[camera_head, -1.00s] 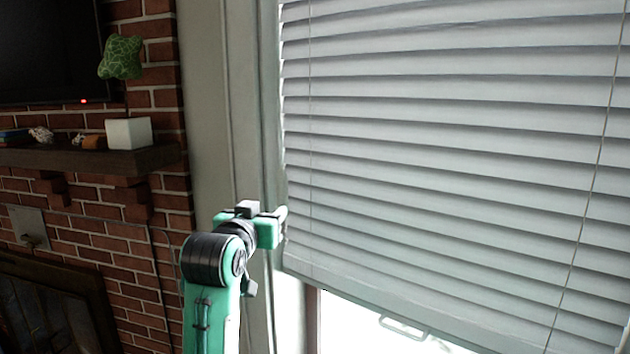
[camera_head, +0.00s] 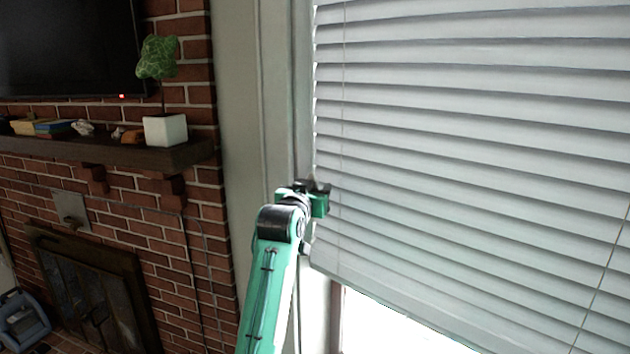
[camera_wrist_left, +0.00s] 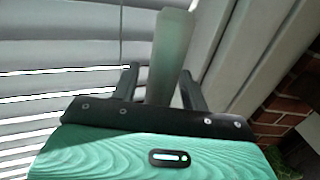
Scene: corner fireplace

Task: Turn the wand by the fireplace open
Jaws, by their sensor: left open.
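The wand (camera_wrist_left: 170,55) is a pale, translucent grey-green bar in the left wrist view, in front of the blind. In the head view I cannot make it out clearly against the blind's left edge. My left gripper (camera_head: 322,188) is at the left edge of the white slatted blind (camera_head: 460,150), beside the window frame. In the left wrist view the gripper (camera_wrist_left: 160,73) is open, with its two dark fingers on either side of the wand. I cannot tell whether either finger touches it. My right gripper is not in view.
The window frame (camera_head: 285,90) stands left of the blind. Further left are the brick wall (camera_head: 200,250), the fireplace (camera_head: 90,290) and a mantel (camera_head: 185,155) with a potted plant (camera_head: 165,130). A thin cord (camera_head: 605,280) hangs at the blind's right.

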